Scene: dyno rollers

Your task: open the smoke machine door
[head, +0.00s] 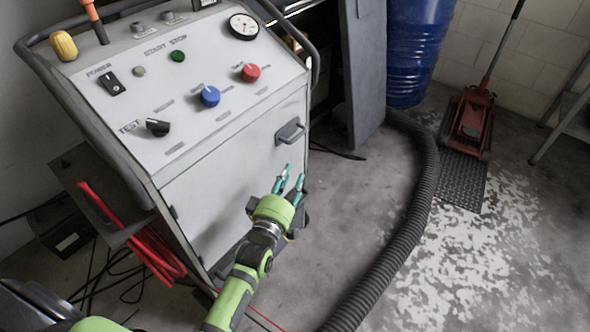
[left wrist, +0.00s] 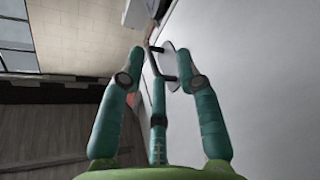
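The smoke machine (head: 205,120) is a grey-white cabinet with a sloped control panel at the left of the head view. Its front door (head: 225,190) looks shut, with a hinge at its left edge. A dark grey handle (head: 290,132) sits near the door's upper right corner. My left gripper (head: 290,176) is open and empty, in front of the door and below the handle in the picture. In the left wrist view the gripper's teal fingers (left wrist: 153,52) are spread, and the dark handle (left wrist: 160,66) shows beyond them, near the fingertips. My right gripper is not in view.
A thick black corrugated hose (head: 408,225) curves over the floor right of the machine. A blue barrel (head: 415,50) and a red floor jack (head: 468,120) stand behind. Red cable loops (head: 150,250) hang at the machine's left side. The floor before the door is clear.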

